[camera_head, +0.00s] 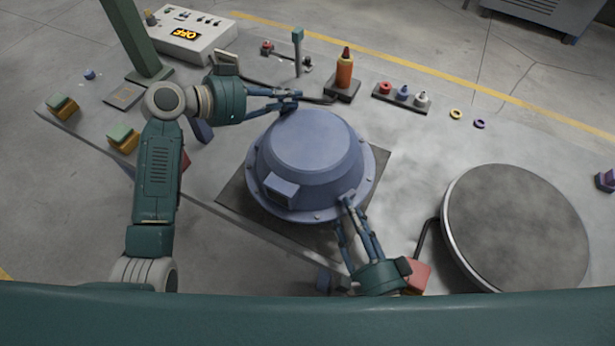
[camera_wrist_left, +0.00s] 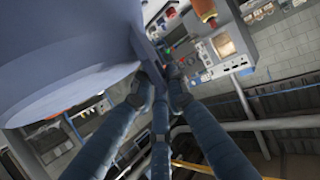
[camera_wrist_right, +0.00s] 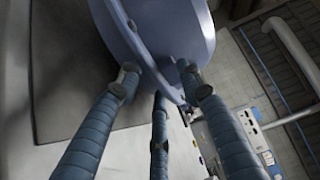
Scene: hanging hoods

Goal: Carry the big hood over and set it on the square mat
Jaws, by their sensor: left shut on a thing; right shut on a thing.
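The big hood (camera_head: 312,150) is a blue-grey dome with a flanged rim and a small box on its near side. It looks upright over the dark square mat (camera_head: 232,205), whose corners show around it. I cannot tell whether the rim touches the mat. My left gripper (camera_head: 292,101) is shut on the rim at the far left side. My right gripper (camera_head: 346,207) is shut on the rim at the near right. The hood fills the upper left of the left wrist view (camera_wrist_left: 60,60). In the right wrist view the rim (camera_wrist_right: 165,25) is between the fingers.
A round grey plate (camera_head: 515,228) lies at the right. A control box (camera_head: 190,35) reading OFF is at the back left, near a green column (camera_head: 137,38).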

